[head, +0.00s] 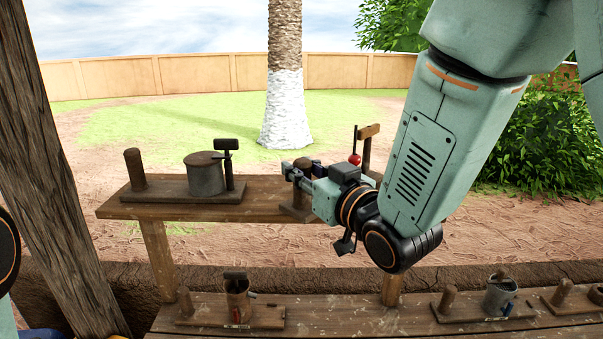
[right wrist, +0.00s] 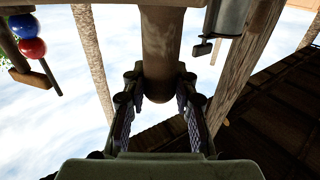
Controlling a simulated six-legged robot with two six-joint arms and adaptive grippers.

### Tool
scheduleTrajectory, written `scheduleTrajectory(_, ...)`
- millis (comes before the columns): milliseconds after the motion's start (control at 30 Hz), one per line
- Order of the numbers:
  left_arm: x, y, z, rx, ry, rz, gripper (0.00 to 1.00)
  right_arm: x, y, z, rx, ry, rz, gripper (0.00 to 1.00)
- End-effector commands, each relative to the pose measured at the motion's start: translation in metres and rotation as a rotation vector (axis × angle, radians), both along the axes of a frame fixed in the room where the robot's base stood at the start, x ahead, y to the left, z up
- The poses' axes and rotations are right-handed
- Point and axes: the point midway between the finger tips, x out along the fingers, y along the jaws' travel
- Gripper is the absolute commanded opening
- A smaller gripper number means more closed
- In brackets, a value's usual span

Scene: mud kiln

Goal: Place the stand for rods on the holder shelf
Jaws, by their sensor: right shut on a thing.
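The stand for rods has a short wooden post (head: 303,164) and, at its right, a wooden upright (head: 368,145) with a thin rod carrying a red ball (head: 355,160). My right gripper (head: 294,172) is shut on the post. The right wrist view shows the post (right wrist: 160,50) between the two fingers (right wrist: 160,92), with a blue and a red ball (right wrist: 32,47) off to the left. The holder shelf (head: 240,207) is a raised plank. The stand is at its right end; my gripper and arm hide much of the stand, so contact is unclear. My left gripper is not in view.
On the shelf's left stands another holder with a post (head: 135,168), a grey can (head: 205,177) and a black hammer-like tool (head: 228,160). The lower bench (head: 350,322) bears several smaller stands, including one with a brown cup (head: 238,300). A slanted wooden pole (head: 60,180) rises at left.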

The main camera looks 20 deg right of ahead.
Motion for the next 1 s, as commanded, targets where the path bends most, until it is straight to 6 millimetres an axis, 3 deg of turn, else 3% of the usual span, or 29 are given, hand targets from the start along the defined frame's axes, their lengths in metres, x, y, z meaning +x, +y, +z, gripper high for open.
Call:
scheduleTrajectory(400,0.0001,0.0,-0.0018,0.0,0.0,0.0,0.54,0.0022,0.0005,-0.0073,-0.001,-0.003,0.0,0.0)
scheduleTrajectory(433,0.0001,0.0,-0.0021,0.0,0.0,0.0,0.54,0.0021,0.0005,-0.0086,-0.001,-0.001,-0.001,0.28)
scheduleTrajectory(600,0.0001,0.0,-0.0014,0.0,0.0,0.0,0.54,0.002,0.0004,-0.0077,-0.001,-0.001,0.0,0.43)
scheduleTrajectory(700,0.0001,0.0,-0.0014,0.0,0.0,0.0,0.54,0.002,0.0004,-0.0076,-0.001,-0.001,0.0,0.5)
scheduleTrajectory(1000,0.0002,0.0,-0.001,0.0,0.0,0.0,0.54,0.0019,0.0003,-0.007,0.0,-0.001,-0.001,0.5)
